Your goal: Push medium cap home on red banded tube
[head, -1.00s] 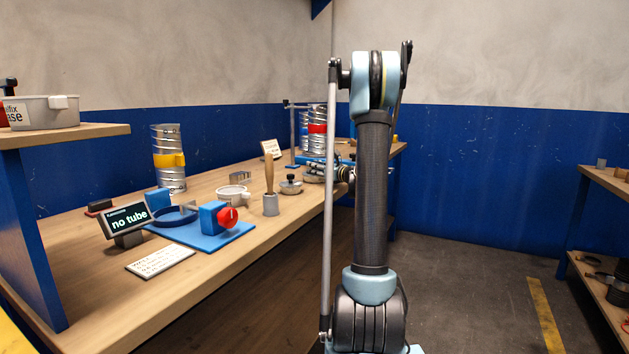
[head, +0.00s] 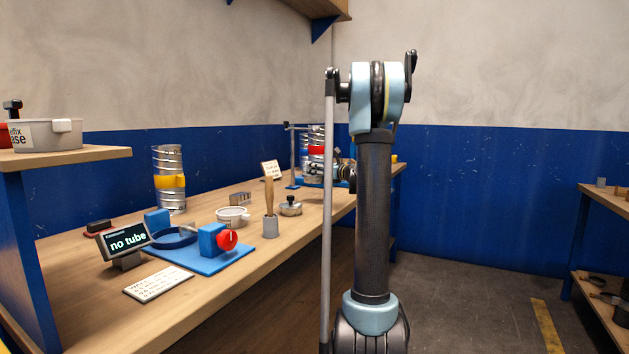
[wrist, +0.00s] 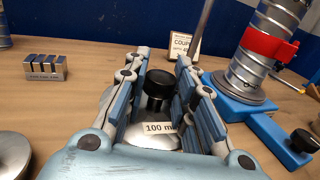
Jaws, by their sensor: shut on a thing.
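In the wrist view my gripper (wrist: 161,64) is shut on the black knob of a metal cap (wrist: 137,134) labelled "100 m…"; the fingers hide the rest of the label and much of the cap. The red banded tube (wrist: 262,45) is a shiny spiral duct in a blue holder (wrist: 240,104), to the right of my gripper and apart from the cap. In the head view the tube (head: 316,138) stands at the bench's far end. My gripper (head: 324,174) is small there, just in front of the tube and partly behind my arm.
Another knobbed cap (head: 290,208), a wooden-handled tool (head: 269,200), a yellow-banded tube (head: 169,160) and a blue fixture (head: 205,262) with a red knob stand on the bench. A "no tube" display (head: 128,240) is at left. A slotted metal block (wrist: 45,68) and sign (wrist: 182,44) stand behind the cap.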

